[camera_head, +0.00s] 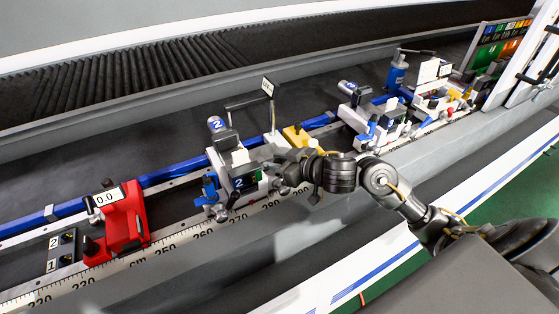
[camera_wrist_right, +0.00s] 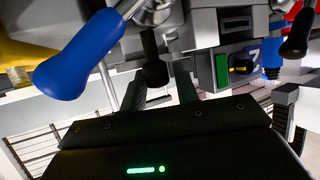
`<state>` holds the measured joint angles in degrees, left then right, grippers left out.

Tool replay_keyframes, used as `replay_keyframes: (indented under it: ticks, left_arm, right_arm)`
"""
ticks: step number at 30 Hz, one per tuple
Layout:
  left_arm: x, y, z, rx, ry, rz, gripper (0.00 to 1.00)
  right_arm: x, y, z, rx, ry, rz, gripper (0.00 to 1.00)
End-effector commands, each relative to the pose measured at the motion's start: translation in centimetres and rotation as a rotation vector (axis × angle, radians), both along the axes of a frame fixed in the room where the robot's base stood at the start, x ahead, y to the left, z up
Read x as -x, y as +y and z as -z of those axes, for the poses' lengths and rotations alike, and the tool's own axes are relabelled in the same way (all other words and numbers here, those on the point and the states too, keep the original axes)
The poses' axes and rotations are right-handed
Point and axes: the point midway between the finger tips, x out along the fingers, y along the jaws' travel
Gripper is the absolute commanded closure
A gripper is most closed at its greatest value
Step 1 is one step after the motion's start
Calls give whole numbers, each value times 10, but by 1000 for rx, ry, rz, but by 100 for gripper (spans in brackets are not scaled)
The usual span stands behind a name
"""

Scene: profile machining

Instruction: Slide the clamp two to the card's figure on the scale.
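Clamp two (camera_head: 240,165) is a grey-white block with a "2" label on its front, standing on the rail behind the printed scale (camera_head: 205,235), near the 260 to 270 marks. A small card (camera_head: 267,87) stands on a post above it; its figure is too small to read. My right gripper (camera_head: 276,172) is at the clamp's front right side. In the right wrist view, my gripper (camera_wrist_right: 165,88) has its fingers apart, with a black knob (camera_wrist_right: 153,65) between or just beyond the tips. No firm grip shows. My left gripper is not in view.
A red stop (camera_head: 124,222) with a 0.0 display stands to the left on the rail. More clamp units (camera_head: 375,120) stand to the right. A blue lever (camera_wrist_right: 85,52) hangs close to the left of my gripper, and a green button (camera_wrist_right: 222,70) is to the right.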

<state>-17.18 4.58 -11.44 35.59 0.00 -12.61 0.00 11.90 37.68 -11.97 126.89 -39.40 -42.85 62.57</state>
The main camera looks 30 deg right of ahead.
Motion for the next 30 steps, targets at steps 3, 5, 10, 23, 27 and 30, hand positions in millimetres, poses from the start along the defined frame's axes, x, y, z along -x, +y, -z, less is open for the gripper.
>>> replay_keyframes:
  ticks: [3, 5, 10, 23, 27, 30]
  left_arm:
    - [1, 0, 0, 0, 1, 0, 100]
    - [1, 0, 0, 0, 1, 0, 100]
    - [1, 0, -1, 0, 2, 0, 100]
    - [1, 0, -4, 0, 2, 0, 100]
    - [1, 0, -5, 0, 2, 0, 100]
    - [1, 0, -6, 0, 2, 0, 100]
  right_arm:
    - [0, -1, 0, 0, 0, 3, 69]
    - [0, -2, 0, 1, 0, 4, 69]
    - [4, -4, -2, 1, -1, 6, 69]
    - [70, -32, -31, 5, 1, 3, 69]
    - [84, -39, -37, 3, 2, 4, 69]
    - [90, -41, -40, 1, 0, 3, 69]
